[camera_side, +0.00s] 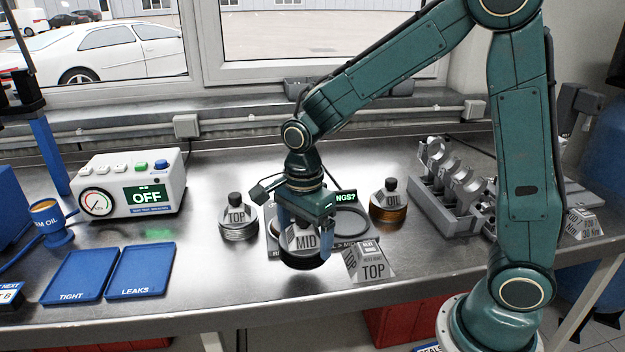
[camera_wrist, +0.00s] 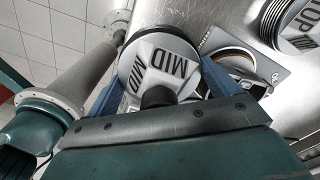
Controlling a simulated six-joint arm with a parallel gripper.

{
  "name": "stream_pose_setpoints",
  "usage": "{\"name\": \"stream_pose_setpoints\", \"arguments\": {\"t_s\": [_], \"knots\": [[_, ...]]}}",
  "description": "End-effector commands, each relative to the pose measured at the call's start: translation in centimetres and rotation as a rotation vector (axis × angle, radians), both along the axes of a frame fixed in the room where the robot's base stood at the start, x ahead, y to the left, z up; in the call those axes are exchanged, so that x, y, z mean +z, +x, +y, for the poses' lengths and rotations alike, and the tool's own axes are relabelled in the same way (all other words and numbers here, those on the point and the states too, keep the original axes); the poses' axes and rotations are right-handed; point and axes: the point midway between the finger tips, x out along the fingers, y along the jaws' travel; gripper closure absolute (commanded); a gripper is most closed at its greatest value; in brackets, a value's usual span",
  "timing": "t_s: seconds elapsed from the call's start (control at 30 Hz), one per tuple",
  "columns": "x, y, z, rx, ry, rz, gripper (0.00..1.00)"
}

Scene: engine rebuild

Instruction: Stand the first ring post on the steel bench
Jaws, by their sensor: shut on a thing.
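My gripper (camera_side: 303,226) is shut on the ring post marked MID (camera_side: 301,241), a pale faceted piece with a dark round base. In the wrist view the MID post (camera_wrist: 165,63) sits between the two blue fingers, its knob towards the palm. The post looks upright; I cannot tell whether its base touches the steel bench (camera_side: 215,285). A post marked TOP (camera_side: 237,214) stands on the bench to the left, with stacked rings at its foot. A post marked OIL (camera_side: 390,201) with an amber base stands to the right.
A ring board (camera_side: 352,224) with a lit sign lies behind my gripper. A block marked TOP (camera_side: 372,264) stands close at front right. The bench front left of centre is clear.

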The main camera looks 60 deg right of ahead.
Motion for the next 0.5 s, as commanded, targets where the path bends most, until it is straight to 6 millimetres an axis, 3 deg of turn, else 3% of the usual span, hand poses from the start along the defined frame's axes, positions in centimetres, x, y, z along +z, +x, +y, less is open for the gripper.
{"name": "stream_pose_setpoints", "arguments": {"t_s": [0.37,0.5], "knots": [[-1.1,0.1,0.0,0.0,0.0,-0.001,0.46],[-2.4,0.0,0.0,0.0,-0.001,0.002,0.46]]}}
